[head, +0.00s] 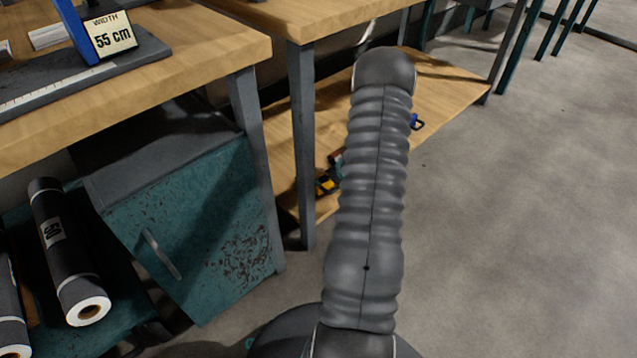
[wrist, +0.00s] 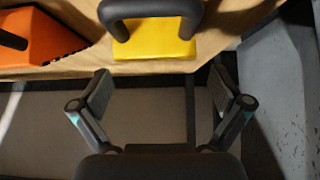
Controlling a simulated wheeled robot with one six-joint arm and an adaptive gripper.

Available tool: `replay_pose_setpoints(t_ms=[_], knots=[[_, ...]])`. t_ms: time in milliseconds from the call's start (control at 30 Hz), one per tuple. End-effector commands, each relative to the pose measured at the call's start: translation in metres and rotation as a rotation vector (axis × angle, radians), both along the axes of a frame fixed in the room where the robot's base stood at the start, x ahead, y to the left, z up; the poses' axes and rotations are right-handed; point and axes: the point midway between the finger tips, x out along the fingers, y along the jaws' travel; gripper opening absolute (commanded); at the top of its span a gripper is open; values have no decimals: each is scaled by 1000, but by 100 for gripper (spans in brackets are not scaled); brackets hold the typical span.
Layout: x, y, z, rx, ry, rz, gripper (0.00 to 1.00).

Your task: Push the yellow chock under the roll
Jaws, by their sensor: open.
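The yellow chock (wrist: 153,42) is a yellow block with a thick dark arched handle. In the wrist view it sits at the top centre on a wooden surface, close to that surface's near edge. My gripper (wrist: 161,84) is open and empty, its two fingers spread on either side of the picture's middle. The chock lies beyond the fingertips, apart from them. In the head view my arm hides my gripper, and I cannot pick out the chock for certain. A dark grey roll (head: 65,240) with a white core lies on a teal lower shelf at the left.
An orange block (wrist: 40,38) with a dark handle lies left of the chock. Small items (head: 326,184) lie on a low wooden shelf (head: 445,85). The floor at right is clear.

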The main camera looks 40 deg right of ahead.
Motion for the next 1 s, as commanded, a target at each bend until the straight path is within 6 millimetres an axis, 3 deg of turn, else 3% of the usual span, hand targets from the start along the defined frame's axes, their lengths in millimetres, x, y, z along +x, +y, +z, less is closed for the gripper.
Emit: replay_pose_setpoints(t_ms=[433,800,1000], knots=[[31,-1,-36,-1,1,1,100],[37,-1,-41,-1,1,-1,100],[37,-1,-41,-1,1,-1,50]])
